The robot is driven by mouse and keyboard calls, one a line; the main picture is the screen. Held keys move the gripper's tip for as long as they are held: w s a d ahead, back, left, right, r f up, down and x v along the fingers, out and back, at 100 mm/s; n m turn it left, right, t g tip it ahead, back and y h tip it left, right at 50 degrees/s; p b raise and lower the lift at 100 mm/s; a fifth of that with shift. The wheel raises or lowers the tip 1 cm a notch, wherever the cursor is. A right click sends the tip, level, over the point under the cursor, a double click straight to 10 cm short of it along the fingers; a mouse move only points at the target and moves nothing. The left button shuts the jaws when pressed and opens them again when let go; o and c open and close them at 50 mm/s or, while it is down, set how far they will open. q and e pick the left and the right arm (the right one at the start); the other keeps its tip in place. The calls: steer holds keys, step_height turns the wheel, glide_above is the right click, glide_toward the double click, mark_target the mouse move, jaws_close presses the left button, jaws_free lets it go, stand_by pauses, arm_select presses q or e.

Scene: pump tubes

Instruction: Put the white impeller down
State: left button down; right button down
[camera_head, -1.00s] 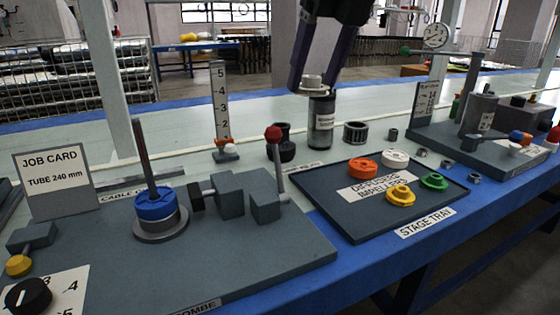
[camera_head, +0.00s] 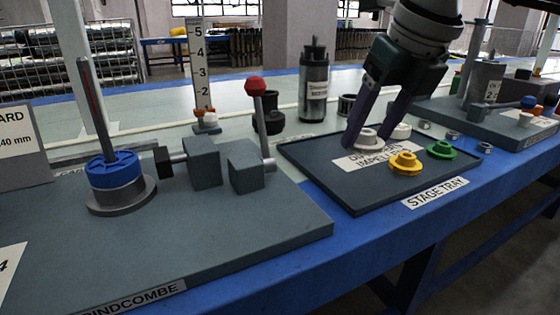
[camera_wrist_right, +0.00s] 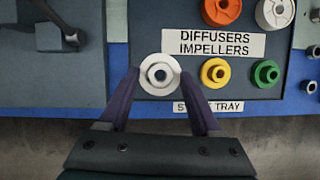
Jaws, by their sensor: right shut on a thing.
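The white impeller (camera_head: 366,141) is between the fingertips of my right gripper (camera_head: 367,146), over the stage tray (camera_head: 338,192). In the right wrist view the impeller (camera_wrist_right: 148,82) is flat, hub towards the camera, with my right gripper's fingers (camera_wrist_right: 160,75) on either side. There it covers the front left part of the tray, left of the yellow impeller (camera_wrist_right: 215,72). My left gripper is not in view.
The tray also holds a green impeller (camera_head: 441,150), a white diffuser (camera_head: 401,131) and an orange diffuser (camera_wrist_right: 222,11), hidden from the head view. A fixture with a red-knobbed lever (camera_head: 255,86) stands left of the tray. The tray's front left is bare.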

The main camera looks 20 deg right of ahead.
mark_target(372, 152)
step_height(372, 152, down, 5)
steer(key=shift+f+b, duration=0.15)
steer(key=shift+b, duration=0.75)
steer(key=shift+f, duration=0.35)
